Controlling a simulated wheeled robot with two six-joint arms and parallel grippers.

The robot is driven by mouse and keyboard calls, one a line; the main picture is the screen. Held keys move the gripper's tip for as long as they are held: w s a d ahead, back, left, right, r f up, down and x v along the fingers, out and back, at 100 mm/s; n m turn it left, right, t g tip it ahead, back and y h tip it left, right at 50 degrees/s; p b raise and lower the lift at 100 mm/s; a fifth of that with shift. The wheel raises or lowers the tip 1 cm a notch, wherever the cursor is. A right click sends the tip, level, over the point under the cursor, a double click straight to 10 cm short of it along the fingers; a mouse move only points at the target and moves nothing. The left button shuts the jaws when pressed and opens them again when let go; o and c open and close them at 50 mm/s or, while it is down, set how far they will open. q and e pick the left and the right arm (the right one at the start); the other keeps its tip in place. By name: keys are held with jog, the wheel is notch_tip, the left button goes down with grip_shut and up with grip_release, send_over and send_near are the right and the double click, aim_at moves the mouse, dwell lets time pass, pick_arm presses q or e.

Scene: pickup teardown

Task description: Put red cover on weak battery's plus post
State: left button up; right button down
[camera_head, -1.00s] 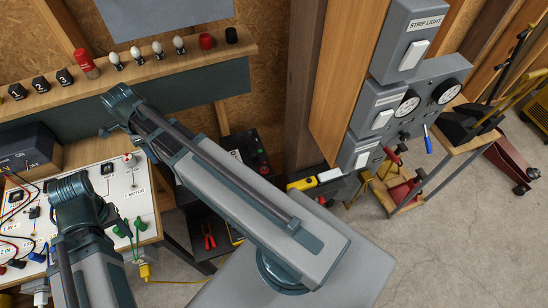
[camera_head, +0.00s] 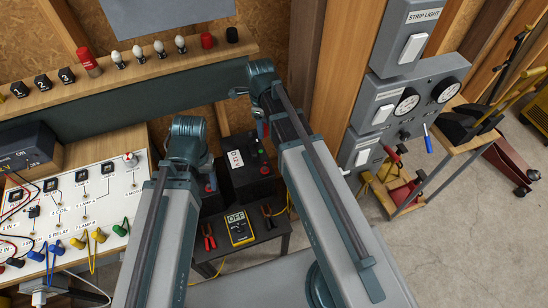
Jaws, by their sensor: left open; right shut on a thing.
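A dark battery (camera_head: 250,180) with a white label stands on the low table, with small coloured spots on its top. A second dark battery (camera_head: 212,198) with a red spot is partly hidden behind my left arm. My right gripper (camera_head: 262,130) points down above the back right of the labelled battery. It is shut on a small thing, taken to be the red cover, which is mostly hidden. My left gripper (camera_head: 208,170) is open, beside the labelled battery's left side, its fingertips largely hidden. I cannot tell which battery is weak.
A yellow multimeter (camera_head: 238,228) and red-handled pliers (camera_head: 208,238) lie in front of the batteries. A white relay board (camera_head: 75,205) with wires stands left. A shelf (camera_head: 110,73) behind holds bulbs and caps. A wooden post (camera_head: 335,80) and switch boxes stand right.

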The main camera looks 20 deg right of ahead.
jog(key=n+b, duration=0.2)
jog(key=b, duration=1.3)
send_over(265, 168)
notch_tip(265, 168, down, 17)
jog(key=shift+w+r, duration=0.1)
notch_tip(265, 168, down, 5)
jog(key=b, duration=0.5)
jog(key=shift+f+b, duration=0.85)
jog(key=shift+b, duration=0.1)
jog(key=shift+c, duration=1.8)
grip_release()
